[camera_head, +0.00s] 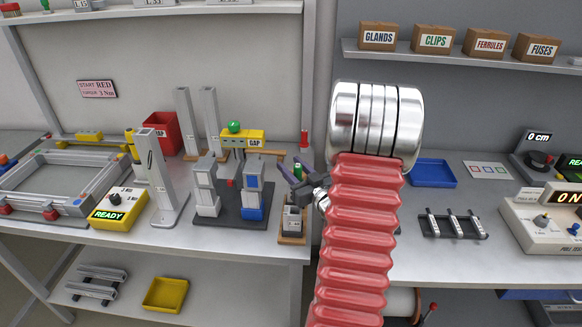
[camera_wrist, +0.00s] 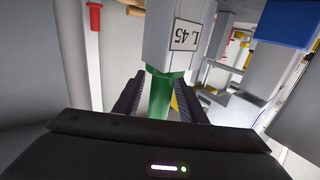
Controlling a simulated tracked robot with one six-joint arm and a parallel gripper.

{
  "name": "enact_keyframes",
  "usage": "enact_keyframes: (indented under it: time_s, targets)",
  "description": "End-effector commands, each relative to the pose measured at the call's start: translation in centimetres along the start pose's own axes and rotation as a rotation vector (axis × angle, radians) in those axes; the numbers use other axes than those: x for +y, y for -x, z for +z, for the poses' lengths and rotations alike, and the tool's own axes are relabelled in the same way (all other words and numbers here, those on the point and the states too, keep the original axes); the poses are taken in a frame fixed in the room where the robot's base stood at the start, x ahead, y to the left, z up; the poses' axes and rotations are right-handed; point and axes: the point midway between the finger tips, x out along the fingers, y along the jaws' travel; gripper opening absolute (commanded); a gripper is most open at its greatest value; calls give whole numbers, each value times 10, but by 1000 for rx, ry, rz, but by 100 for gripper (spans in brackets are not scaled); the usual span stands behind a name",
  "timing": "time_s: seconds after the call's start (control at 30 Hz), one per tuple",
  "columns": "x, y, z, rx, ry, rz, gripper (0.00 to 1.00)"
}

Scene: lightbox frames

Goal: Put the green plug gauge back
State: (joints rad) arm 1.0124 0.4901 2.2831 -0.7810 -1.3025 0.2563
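The green plug gauge (camera_wrist: 160,98) shows in the wrist view as a green handle between my two fingers. Its wider end meets a grey block marked L 45 (camera_wrist: 172,45); how deep it sits there is hidden. My gripper (camera_wrist: 160,92) is open around the handle, with narrow gaps on both sides. In the head view my gripper (camera_head: 292,172) is above a small holder on a wooden base (camera_head: 292,238). A bit of the green gauge (camera_head: 298,171) shows between the dark fingers.
A red pin (camera_head: 304,140) stands behind.

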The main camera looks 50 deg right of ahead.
Motion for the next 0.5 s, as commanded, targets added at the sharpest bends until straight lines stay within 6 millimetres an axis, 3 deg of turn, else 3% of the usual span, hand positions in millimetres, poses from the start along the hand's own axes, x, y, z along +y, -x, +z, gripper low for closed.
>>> enact_keyframes:
  time_s: [0.5]
  targets:
    - [3,75,-1,1,-1,4,38]
